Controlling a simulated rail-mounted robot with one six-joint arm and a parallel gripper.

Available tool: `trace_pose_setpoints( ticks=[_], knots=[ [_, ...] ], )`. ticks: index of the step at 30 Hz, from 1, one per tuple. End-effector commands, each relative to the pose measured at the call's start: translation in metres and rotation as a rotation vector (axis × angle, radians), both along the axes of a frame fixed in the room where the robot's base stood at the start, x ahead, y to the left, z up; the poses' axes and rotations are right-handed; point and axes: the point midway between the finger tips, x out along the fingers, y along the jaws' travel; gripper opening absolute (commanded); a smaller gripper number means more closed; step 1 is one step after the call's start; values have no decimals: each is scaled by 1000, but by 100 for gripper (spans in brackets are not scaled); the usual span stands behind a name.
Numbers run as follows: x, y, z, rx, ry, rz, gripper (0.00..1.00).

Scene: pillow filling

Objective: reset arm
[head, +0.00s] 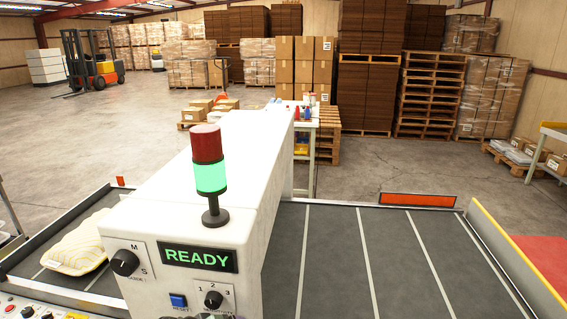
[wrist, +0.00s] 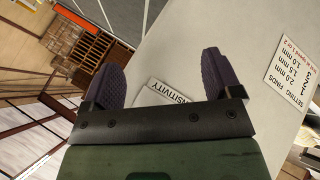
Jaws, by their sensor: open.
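My gripper (wrist: 157,70) shows in the wrist view, its two dark textured fingers spread wide with nothing between them. Beyond the fingers is the pale housing of a machine, with a partly covered label reading "SITIVITY" (wrist: 168,97) and a settings card (wrist: 288,75) at the right. In the head view the white machine (head: 200,165) stands across a conveyor, with a lit "READY" display (head: 198,257) and a red and green signal light (head: 209,172).
A wrapped pillow-like pack (head: 77,245) lies on the belt left of the machine. The dark belt (head: 335,265) to the right is bare. A yellow-edged side rail (head: 515,255) borders it. Pallets, cartons and a forklift (head: 92,65) stand far back.

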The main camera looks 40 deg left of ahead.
Motion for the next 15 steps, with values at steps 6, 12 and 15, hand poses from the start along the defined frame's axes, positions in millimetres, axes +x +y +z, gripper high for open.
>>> trace_pose_setpoints(
  ticks=[6, 12, 15],
  knots=[
    [125, -172, -35, -63, 413, -231, 84],
    [181, -327, -45, 116, 667, -497, 84],
    [195, -403, -45, 238, 714, -676, 84]
  ],
)
